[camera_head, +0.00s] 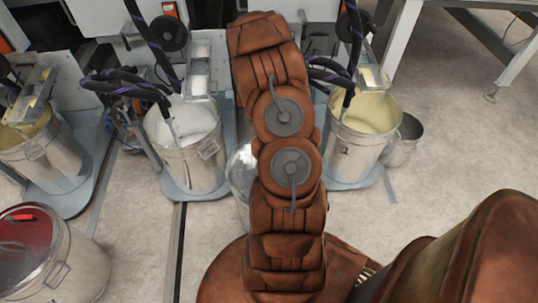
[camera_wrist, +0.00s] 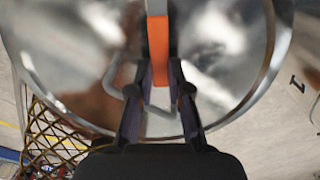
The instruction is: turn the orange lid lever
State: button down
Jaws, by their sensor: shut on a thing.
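The orange lid lever (camera_wrist: 158,45) stands at the upper middle of the wrist view, over a shiny round metal lid (camera_wrist: 75,50). My gripper (camera_wrist: 160,78) is shut on the lever's lower end, with one dark finger on each side. A bent grey wire handle (camera_wrist: 118,78) runs by the fingers. In the head view my arm hides the gripper and the lever. Only a sliver of a shiny metal container (camera_head: 240,172) shows beside the arm; I cannot tell if it is the same lid.
Open metal drums with pale contents stand at the left (camera_head: 45,150), middle (camera_head: 190,150) and right (camera_head: 360,135), under dark hoses. A lidded drum (camera_head: 60,265) with a red-orange lever stands at the lower left. A small bucket (camera_head: 405,140) is at the right.

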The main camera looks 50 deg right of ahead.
jog(key=c, duration=1.1)
grip_release()
jog(key=shift+r, duration=6)
